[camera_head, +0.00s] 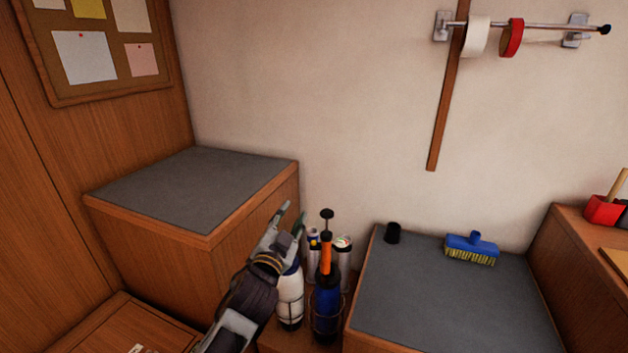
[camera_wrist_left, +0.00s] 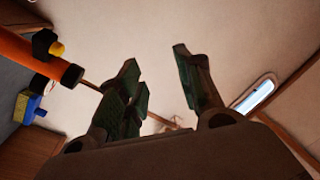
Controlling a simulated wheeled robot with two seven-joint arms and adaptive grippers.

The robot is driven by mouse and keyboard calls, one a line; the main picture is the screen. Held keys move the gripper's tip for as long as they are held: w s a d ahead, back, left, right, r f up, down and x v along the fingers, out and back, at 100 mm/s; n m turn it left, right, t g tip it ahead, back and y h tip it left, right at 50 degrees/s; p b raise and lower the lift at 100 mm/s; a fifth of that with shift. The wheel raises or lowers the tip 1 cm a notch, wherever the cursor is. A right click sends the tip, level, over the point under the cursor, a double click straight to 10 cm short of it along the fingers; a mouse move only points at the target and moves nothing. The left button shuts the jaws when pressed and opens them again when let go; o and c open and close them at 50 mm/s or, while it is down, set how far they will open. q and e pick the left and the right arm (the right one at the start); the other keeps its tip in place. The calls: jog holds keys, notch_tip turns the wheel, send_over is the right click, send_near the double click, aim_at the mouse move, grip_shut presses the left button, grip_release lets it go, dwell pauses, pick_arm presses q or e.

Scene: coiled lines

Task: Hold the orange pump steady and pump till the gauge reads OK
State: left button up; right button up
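The orange pump (camera_head: 326,256) stands upright in the low gap between two grey-topped cabinets, with its black T-handle (camera_head: 327,214) raised on a thin rod. Its lower part is hidden behind or within a blue body in a wire holder. A small round dial, apparently the gauge (camera_head: 344,242), shows just right of the orange tube; its reading is too small to tell. My left gripper (camera_head: 293,214) is left of the pump, apart from it, open and empty. In the left wrist view the orange tube (camera_wrist_left: 28,58) lies left of my spread fingers (camera_wrist_left: 155,62). My right gripper is out of view.
A white bottle (camera_head: 290,298) stands in a holder just left of the pump. The left cabinet top (camera_head: 200,185) is bare. Tape rolls hang on a wall rail (camera_head: 550,28).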

pick_arm(q)
jog(key=s+d+r+m+h, duration=0.2)
jog(key=d+r+m+h, duration=1.15)
jog(key=r, duration=0.25)
jog(key=s+d+m+g+h, duration=0.2)
jog(key=s+d+m+g, duration=0.3)
jog(key=m+g, duration=0.45)
jog(key=s+d+m+g+h, duration=0.25)
jog(key=d+m+g, duration=0.35)
jog(key=m+g, duration=0.4)
jog(key=w+a+f+m+y, duration=0.4)
jog(key=f+m+y, duration=0.25)
jog(key=y, duration=0.45)
jog(key=w+a+r+n+t+y, duration=0.1)
jog(key=w+a+y, duration=0.2)
jog(key=a, duration=0.4)
jog(key=w+a+n+t+y, duration=0.1)
jog(key=w+a+t+y, duration=0.1)
jog(key=a, duration=0.5)
jog(key=shift+w+a+r+y, duration=0.3)
jog(key=shift+w+r+y, duration=0.05)
jog(key=shift+w+y, duration=0.6)
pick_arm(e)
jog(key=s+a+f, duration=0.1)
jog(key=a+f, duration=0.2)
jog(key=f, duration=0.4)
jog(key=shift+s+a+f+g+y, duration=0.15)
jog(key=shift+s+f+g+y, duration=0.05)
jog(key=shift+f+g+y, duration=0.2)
